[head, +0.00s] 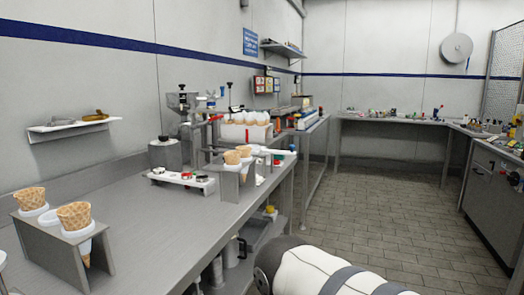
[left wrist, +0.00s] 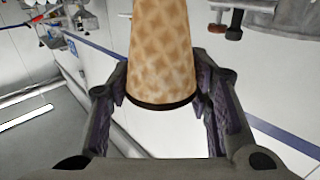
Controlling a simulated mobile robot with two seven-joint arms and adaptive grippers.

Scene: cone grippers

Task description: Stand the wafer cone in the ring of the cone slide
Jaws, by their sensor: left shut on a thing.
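A tan wafer cone (left wrist: 162,50) with a waffle pattern is between the fingers of my left gripper (left wrist: 160,82) in the left wrist view. The fingers are shut on it from both sides, and its dark-rimmed end faces the camera. My left gripper does not show in the head view. I cannot tell which part is the cone slide. My right gripper is in neither view.
Farther along the steel counter (head: 150,222) is a smaller stand (head: 232,188) with cones. A white rack (head: 180,180) with small items and a machine (head: 190,125) stand behind. The counter between the two stands is clear. Tiled floor (head: 390,200) is open to the right.

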